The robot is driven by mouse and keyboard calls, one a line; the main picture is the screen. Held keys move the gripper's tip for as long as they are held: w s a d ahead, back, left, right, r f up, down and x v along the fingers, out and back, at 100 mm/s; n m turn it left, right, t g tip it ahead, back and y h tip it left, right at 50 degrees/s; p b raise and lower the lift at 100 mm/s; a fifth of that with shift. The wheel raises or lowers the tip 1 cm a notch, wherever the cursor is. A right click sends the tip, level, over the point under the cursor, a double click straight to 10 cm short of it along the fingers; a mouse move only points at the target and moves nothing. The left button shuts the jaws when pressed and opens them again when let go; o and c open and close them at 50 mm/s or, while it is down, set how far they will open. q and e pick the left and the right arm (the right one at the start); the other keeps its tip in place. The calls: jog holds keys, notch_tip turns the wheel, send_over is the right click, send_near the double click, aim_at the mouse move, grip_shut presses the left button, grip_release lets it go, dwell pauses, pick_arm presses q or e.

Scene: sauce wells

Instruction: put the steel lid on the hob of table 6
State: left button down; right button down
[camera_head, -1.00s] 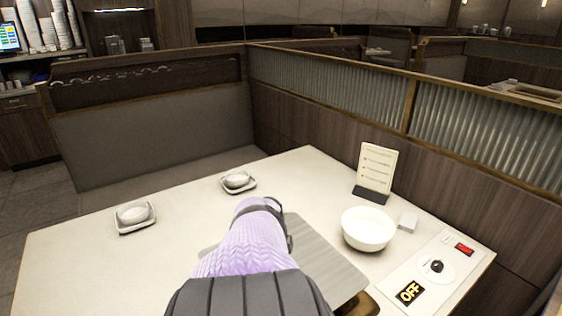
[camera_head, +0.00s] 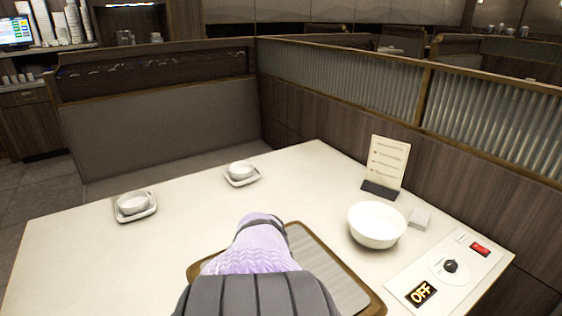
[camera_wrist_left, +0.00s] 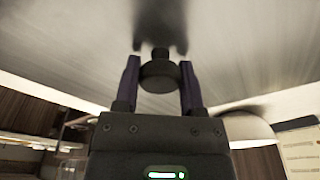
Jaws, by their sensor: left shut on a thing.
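The steel lid (camera_head: 328,272) is a flat grey plate at the lower middle of the head view. It lies over the hob of the table, inside a brown frame (camera_head: 193,271) that shows around its edges. I cannot tell whether it rests fully flush. My left gripper (camera_wrist_left: 160,70) is shut on the lid's round black knob (camera_wrist_left: 160,77). In the head view, my own arm hides the gripper, the knob and part of the lid. My right gripper is not in view.
A white bowl (camera_head: 376,225) stands close to the lid's right. Behind it are a menu stand (camera_head: 387,162) and a small white box (camera_head: 419,218). Two small dish sets (camera_head: 135,206) and (camera_head: 241,173) stand farther back.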

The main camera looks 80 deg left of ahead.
pick_arm(q)
jog(key=shift+f+b, duration=0.3)
jog(key=shift+b, duration=0.1)
grip_release()
dwell(0.5)
dwell(0.4)
